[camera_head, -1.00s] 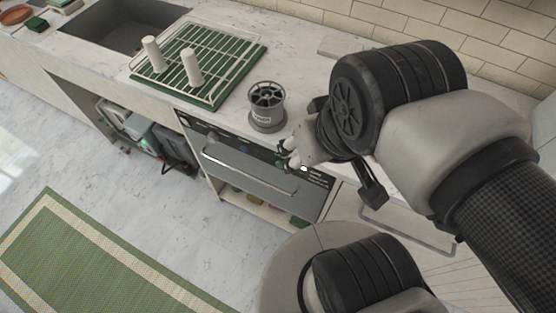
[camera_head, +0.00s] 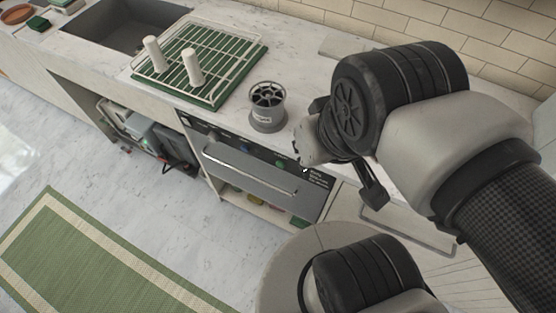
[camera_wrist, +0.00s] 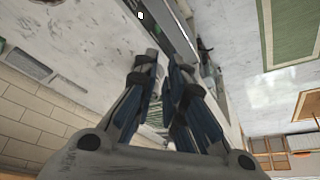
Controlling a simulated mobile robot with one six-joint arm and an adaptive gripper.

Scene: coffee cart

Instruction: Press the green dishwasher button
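The dishwasher front (camera_head: 250,172) is under the counter, with a dark control strip along its top. The green button (camera_head: 280,163) sits on that strip and is in plain view.
A grey round holder (camera_head: 268,118) stands on the counter (camera_head: 310,80) just above the button. A sink (camera_head: 125,22) is at the back left. Clear floor and a green rug (camera_head: 80,260) lie in front.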

